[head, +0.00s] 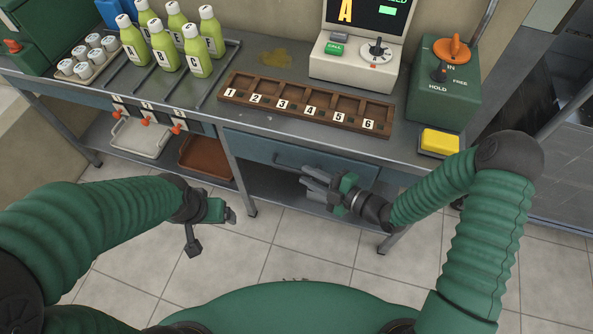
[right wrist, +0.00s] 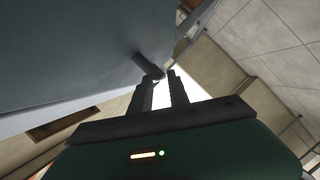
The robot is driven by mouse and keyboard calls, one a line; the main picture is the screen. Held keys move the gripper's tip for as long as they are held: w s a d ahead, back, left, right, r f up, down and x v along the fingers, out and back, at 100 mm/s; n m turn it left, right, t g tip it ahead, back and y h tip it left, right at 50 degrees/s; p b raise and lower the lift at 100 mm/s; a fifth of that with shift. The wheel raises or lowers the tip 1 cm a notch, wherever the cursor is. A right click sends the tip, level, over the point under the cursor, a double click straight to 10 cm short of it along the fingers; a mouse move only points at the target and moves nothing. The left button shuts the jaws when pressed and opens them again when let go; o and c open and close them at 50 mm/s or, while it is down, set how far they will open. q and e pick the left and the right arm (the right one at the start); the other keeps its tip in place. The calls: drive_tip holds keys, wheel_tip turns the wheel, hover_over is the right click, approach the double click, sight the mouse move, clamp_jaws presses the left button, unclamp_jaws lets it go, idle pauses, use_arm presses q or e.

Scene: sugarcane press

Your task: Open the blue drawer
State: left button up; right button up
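The blue drawer (head: 262,150) is a blue-grey front under the right part of the metal bench and looks closed. Its dark bar handle (head: 290,161) runs along the front, with its right part near my gripper. My right gripper (head: 313,184) is open in front of the drawer at handle height. In the right wrist view, the handle (right wrist: 148,66) shows just beyond the tip of the left finger, and nothing is seen between the fingers (right wrist: 161,80). I cannot tell whether they touch the handle. My left gripper (head: 226,215) hangs in front of the bench, away from the drawer; its fingers are unclear.
The bench top holds green bottles (head: 166,45), a numbered wooden tray (head: 305,103), a white console (head: 355,60), a green control box (head: 443,85) and a yellow button (head: 440,142). A bench leg (head: 240,175) stands left of the drawer. The tiled floor before it is clear.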

sight(294, 170)
drive_tip(key=x, duration=0.5)
drive_tip(key=shift+a, duration=0.3)
drive_tip(key=shift+d, duration=0.15)
drive_tip(key=shift+c, duration=0.3)
drive_tip(key=shift+c, duration=1.2)
drive_tip(key=shift+s, duration=0.1)
clamp_jaws()
drive_tip(key=shift+b, duration=0.3)
